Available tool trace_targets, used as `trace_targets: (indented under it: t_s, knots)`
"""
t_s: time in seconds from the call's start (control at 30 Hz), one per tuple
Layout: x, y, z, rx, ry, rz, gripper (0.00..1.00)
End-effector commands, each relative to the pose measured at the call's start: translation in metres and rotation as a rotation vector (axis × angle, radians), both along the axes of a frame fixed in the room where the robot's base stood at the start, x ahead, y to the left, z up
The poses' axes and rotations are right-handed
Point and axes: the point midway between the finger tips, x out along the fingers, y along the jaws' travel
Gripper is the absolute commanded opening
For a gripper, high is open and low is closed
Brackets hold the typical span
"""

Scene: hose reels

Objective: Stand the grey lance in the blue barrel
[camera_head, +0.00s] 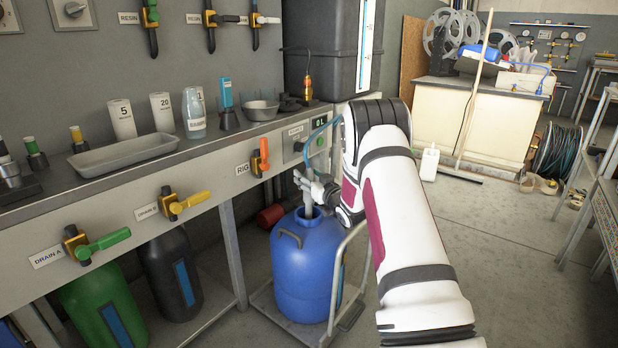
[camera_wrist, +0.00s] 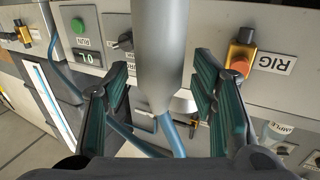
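The blue barrel (camera_head: 305,262) stands upright on a low trolley under the bench's right end. The grey lance (camera_head: 309,204) stands in the barrel's top opening; its lower end is hidden inside. In the wrist view, which is upside down, the lance (camera_wrist: 157,50) runs between my fingers with a blue hose (camera_wrist: 172,134) at its upper end. My gripper (camera_head: 318,188) is just above the barrel mouth. In the wrist view my gripper (camera_wrist: 162,78) is open, with a visible gap between each finger and the lance.
The trolley (camera_head: 262,298) has an upright handle frame to the barrel's right. The panel with the RIG valve (camera_head: 260,157) is close behind my gripper. A green drum (camera_head: 103,303) and a black drum (camera_head: 172,275) stand under the bench.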

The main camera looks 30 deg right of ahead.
Motion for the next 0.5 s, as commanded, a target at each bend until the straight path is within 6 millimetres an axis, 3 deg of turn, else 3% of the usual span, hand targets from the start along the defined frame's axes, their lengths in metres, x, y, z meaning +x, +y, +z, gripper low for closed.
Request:
trace_targets:
  t_s: [0.27,0.5]
  knots:
    - [-0.004,0.0,-0.002,0.001,0.004,-0.001,0.52]
    - [-0.04,0.002,-0.001,0.002,0.004,-0.003,0.52]
